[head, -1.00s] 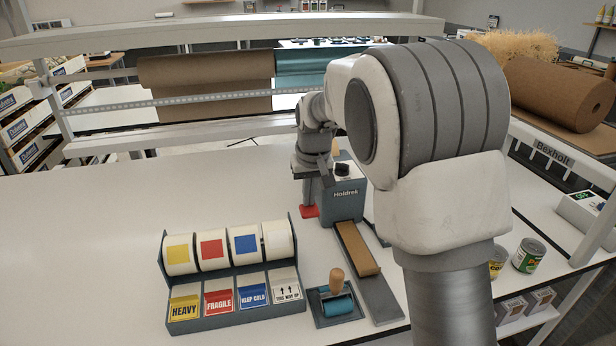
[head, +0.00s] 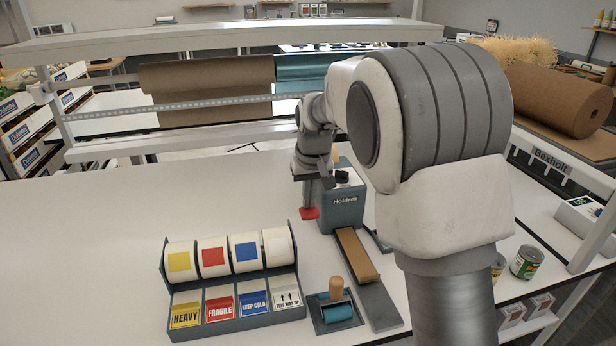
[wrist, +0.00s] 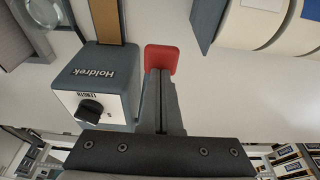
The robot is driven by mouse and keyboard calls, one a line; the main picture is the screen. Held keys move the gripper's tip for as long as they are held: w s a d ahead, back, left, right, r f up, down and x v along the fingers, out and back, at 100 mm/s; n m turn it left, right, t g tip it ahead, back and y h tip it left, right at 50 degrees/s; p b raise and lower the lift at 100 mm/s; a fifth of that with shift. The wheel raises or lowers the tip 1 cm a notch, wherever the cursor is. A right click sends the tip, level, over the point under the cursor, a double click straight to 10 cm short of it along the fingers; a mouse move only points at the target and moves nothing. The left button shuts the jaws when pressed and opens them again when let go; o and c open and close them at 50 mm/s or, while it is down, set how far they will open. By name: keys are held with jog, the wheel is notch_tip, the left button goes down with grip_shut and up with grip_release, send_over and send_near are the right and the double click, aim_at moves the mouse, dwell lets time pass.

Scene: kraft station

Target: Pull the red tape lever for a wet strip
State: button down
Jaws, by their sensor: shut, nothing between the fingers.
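The grey tape dispenser marked Holdrek (head: 344,212) stands on the white table. A strip of brown tape (head: 357,254) runs out of its front along a grey plate. The red lever end (head: 309,213) sticks out at the dispenser's left side, and it also shows in the wrist view (wrist: 162,58). My gripper (wrist: 160,75) is shut and empty, with its fingertips right at the red lever end; I cannot tell whether they touch it. A black length knob (wrist: 90,110) is on the dispenser. My arm covers part of the dispenser's back in the head view.
A label holder (head: 235,318) with several rolls stands to the left of the tape plate. A roller with a wooden handle (head: 336,300) lies between them. Cans (head: 527,262) stand at the right. The table's left side is clear.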

notch_tip(320, 180, up, 10)
jog(key=p, duration=0.7)
jog(key=shift+r, duration=0.1)
jog(key=s+d+r+m+t, duration=0.1)
jog(key=s+d+r, duration=0.3)
jog(key=s, duration=0.3)
jog(key=s+d+r, duration=0.3)
jog(key=s+r, duration=0.2)
jog(key=s, duration=0.3)
jog(key=s+d+f+t, duration=0.1)
jog(key=s+d, duration=0.1)
jog(key=s, duration=0.6)
jog(key=s+d+f+m, duration=0.1)
jog(key=s+d, duration=0.1)
jog(key=s, duration=0.7)
jog(key=shift+d+f+t+h, duration=0.25)
jog(key=shift+f+t+h, duration=0.05)
jog(key=shift+f+t, duration=0.1)
